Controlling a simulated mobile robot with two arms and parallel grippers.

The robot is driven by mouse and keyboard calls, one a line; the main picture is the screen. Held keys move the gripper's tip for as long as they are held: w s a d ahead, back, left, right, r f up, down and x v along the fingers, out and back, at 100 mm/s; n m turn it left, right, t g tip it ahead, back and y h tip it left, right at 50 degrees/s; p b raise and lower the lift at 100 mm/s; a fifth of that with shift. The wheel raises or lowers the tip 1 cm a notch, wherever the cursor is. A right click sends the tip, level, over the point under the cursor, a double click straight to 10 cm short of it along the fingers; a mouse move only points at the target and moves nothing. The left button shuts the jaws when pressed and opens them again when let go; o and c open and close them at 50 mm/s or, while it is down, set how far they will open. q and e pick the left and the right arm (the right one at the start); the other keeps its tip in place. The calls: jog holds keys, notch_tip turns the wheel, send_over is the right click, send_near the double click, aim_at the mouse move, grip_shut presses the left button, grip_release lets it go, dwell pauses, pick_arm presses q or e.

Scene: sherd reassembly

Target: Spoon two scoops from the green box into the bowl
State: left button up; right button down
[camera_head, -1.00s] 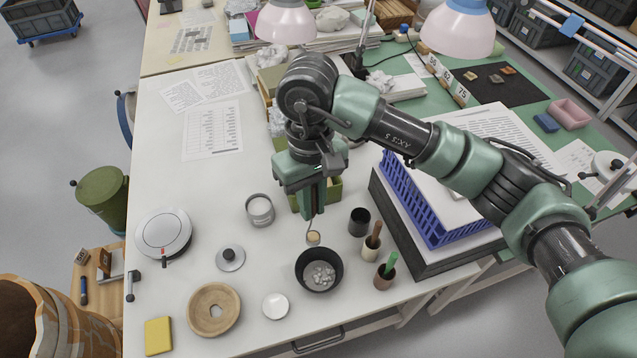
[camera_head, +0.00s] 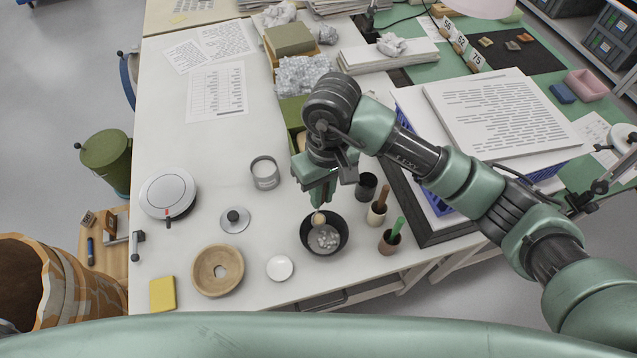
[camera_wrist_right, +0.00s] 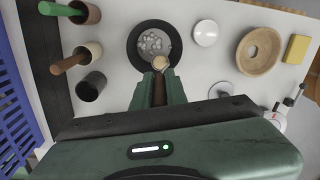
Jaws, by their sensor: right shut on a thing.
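My right gripper (camera_head: 318,196) points down, shut on a spoon (camera_head: 318,219) whose head is round and tan. An olive green box (camera_head: 293,110) stands behind my right gripper, mostly hidden by my arm. My left gripper is not in view.
A dark cup (camera_head: 366,186) and two cups with tool handles, one holding a green handle (camera_head: 398,226), stand right of the bowl. The front-left tabletop is partly clear.

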jog(key=s+d+f+t+y+b, duration=0.7)
jog(key=t+y+b, duration=0.1)
jog(key=b, duration=0.6)
jog(key=shift+d+t+y, duration=0.35)
jog(key=shift+t+y, duration=0.05)
jog(key=shift+y, duration=0.5)
jog(key=shift+r, duration=0.2)
dwell(0.8)
